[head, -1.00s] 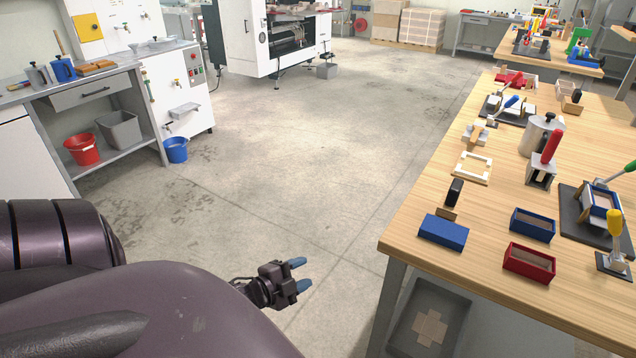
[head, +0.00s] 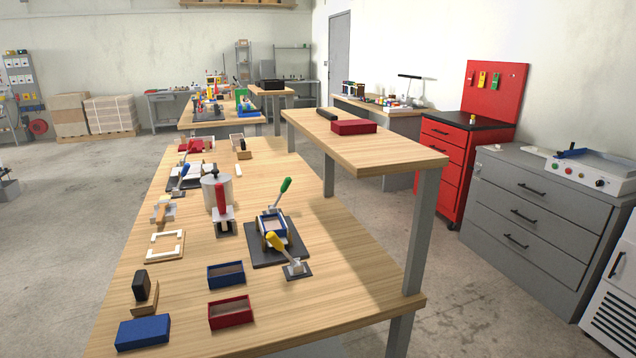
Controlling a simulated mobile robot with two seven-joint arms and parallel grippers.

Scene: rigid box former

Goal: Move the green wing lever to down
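The green-handled lever (head: 286,186) stands raised and tilted up to the right, at the far side of the box former on the near workbench. The former (head: 271,226) is a blue and white box-shaped block on a dark base plate (head: 262,258). A yellow-handled lever (head: 275,242) leans up to the left at the former's near right, on its own small dark plate. Neither of my grippers shows in this view, so nothing of their hold can be seen.
A red-handled clamp (head: 219,202) and a grey pot (head: 211,184) stand left of the former. A blue open box (head: 226,275) and a red open box (head: 231,312) lie nearer. A raised wooden shelf (head: 365,150) stands at the bench's right. Floor is free left of the bench.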

